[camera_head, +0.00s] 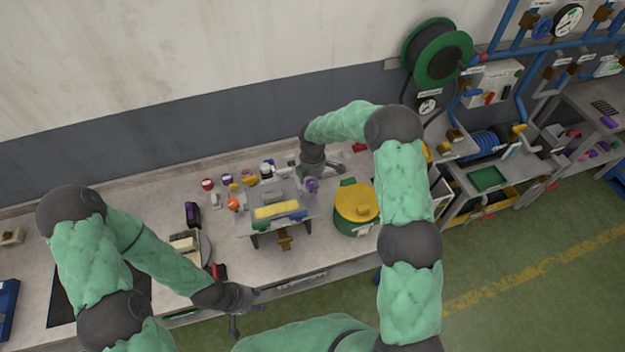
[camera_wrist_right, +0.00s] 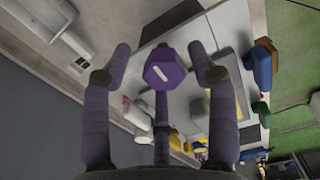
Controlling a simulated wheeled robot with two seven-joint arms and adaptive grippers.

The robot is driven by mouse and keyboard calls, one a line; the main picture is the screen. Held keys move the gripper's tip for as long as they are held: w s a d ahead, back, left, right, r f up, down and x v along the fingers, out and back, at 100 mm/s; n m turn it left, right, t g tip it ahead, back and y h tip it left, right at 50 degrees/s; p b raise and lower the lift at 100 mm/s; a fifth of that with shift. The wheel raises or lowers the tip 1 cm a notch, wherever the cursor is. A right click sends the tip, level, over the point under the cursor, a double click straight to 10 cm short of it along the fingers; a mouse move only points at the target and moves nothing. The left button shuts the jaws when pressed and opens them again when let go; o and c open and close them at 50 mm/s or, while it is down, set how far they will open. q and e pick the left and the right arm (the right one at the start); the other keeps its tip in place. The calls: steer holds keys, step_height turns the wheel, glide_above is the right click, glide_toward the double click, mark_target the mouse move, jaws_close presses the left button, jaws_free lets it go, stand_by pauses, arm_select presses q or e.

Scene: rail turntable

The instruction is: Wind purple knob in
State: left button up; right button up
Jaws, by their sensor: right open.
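The purple knob (camera_head: 312,185) is at the right side of a grey rail fixture (camera_head: 268,198) on the workbench. In the right wrist view the purple knob (camera_wrist_right: 165,70) has a hexagonal face with a white line, and it sits between the finger ends. My right gripper (camera_head: 322,170) is open around the knob, with fingers on both sides and one behind or below; I cannot tell whether any finger touches it. In the right wrist view my right gripper (camera_wrist_right: 165,62) shows gaps beside the knob. My left gripper (camera_head: 246,306) is low at the bench's front edge, away from the fixture, with its fingers apart.
A yellow-lidded green pot (camera_head: 356,208) stands right of the fixture. Small coloured parts, including an orange one (camera_head: 233,204) and a red one (camera_head: 208,184), lie to its left and behind. A purple-black item (camera_head: 192,214) stands further left. The wall is close behind.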

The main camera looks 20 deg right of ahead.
steer(key=c, duration=0.9)
steer(key=shift+a, duration=0.1)
steer(key=shift+c, duration=1)
